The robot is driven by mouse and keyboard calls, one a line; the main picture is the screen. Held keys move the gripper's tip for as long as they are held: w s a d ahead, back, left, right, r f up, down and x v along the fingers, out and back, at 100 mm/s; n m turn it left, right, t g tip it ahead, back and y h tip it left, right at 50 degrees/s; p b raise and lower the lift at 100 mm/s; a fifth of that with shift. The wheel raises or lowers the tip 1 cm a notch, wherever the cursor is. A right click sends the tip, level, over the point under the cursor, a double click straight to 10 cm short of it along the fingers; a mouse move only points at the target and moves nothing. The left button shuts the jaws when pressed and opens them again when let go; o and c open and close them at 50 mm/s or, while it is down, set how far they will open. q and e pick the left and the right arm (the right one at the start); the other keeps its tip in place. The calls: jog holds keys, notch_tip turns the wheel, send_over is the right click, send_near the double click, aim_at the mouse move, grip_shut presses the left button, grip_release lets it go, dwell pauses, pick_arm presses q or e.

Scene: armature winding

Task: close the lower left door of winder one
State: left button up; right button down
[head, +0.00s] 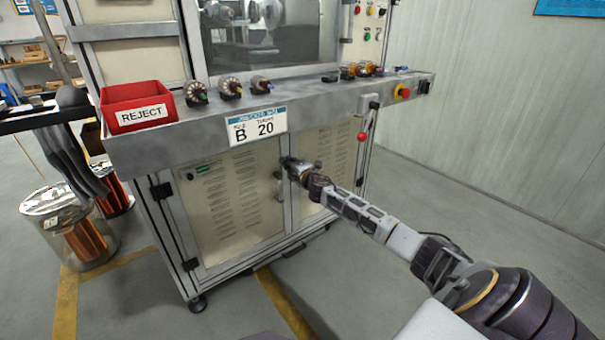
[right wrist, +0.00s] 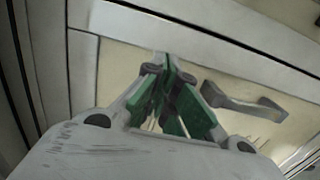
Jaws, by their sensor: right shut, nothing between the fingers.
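The lower left door (head: 232,205) of the winder is a cream, louvred panel in a grey frame with black hinges on its left. It looks flush or nearly flush with the cabinet; a small gap cannot be ruled out. Its handle (head: 280,187) is at its right edge. My right gripper (head: 287,162) is at the door's upper right edge, close to or touching the frame. In the right wrist view the gripper's green-padded fingers (right wrist: 166,62) are shut and empty, left of a grey handle (right wrist: 243,100) and not around it. My left gripper is not in view.
A ledge (head: 320,97) with a red REJECT bin (head: 137,107) and several small wound parts overhangs the doors. The lower right door (head: 322,158) is partly behind my right arm. A clear drum of copper (head: 58,228) stands at left. Floor before the door is clear.

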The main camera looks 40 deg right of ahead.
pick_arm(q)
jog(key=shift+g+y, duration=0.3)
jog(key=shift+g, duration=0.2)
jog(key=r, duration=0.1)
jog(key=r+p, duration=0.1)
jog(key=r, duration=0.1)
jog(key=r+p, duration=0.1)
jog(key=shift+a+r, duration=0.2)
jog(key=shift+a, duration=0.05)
pick_arm(e)
jog(key=s, duration=0.9)
jog(key=shift+s+a, duration=0.15)
jog(key=shift+s, duration=0.1)
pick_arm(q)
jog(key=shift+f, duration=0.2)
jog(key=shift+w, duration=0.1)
